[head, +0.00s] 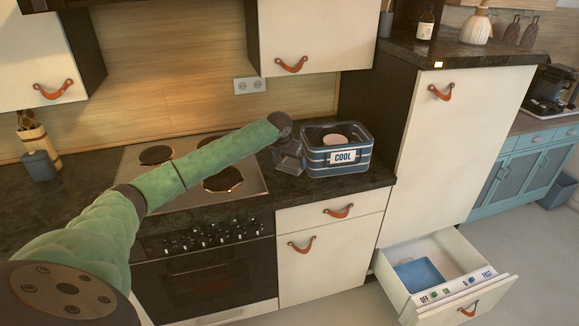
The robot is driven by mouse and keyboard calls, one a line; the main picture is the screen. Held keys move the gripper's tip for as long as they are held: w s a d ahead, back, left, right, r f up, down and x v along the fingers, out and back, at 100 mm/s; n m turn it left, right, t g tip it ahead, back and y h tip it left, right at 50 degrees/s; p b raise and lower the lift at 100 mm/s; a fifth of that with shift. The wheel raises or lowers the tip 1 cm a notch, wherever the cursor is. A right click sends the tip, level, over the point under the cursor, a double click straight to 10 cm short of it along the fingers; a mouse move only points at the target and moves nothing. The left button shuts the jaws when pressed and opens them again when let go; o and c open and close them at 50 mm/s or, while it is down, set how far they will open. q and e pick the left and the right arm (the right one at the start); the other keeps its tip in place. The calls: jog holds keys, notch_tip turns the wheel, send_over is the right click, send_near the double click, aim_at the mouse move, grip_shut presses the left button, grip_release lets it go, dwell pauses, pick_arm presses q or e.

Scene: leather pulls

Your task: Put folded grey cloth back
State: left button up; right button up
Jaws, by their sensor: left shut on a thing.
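My left gripper (288,150) reaches down over the counter just left of the blue cool box, at the end of my green arm. It is shut on a small grey thing at its fingertips, which looks like the folded grey cloth, though its outline blends with the grey gripper. I see no other grey cloth in view. The blue striped cool box (313,160), labelled COOL, stands open on the counter. A pale rounded thing (334,140) shows inside it. I cannot tell whether the gripper touches the box. My right gripper is not in view.
A hob (245,184) lies under my left arm. A low white drawer (424,302) at the bottom right stands open, with a blue thing (419,274) inside. A grey canister (41,168) and a utensil holder (36,142) stand at the left. Upper cabinets overhang the counter.

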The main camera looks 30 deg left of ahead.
aim_at(288, 164)
pick_arm(q)
jog(key=shift+f+p, duration=0.7)
jog(key=shift+f, duration=1.35)
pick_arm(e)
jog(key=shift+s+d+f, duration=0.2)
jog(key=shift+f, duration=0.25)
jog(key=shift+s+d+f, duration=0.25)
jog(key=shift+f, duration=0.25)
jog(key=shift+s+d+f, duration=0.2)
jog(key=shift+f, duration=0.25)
pick_arm(q)
jog(key=shift+f, duration=0.1)
jog(key=o, duration=0.6)
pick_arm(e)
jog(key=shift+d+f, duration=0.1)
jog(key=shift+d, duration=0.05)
pick_arm(q)
jog(key=shift+s+r, duration=0.1)
jog(key=shift+r, duration=0.25)
jog(key=b+v, duration=0.3)
jog(key=v, duration=0.8)
jog(key=shift+r+b, duration=0.3)
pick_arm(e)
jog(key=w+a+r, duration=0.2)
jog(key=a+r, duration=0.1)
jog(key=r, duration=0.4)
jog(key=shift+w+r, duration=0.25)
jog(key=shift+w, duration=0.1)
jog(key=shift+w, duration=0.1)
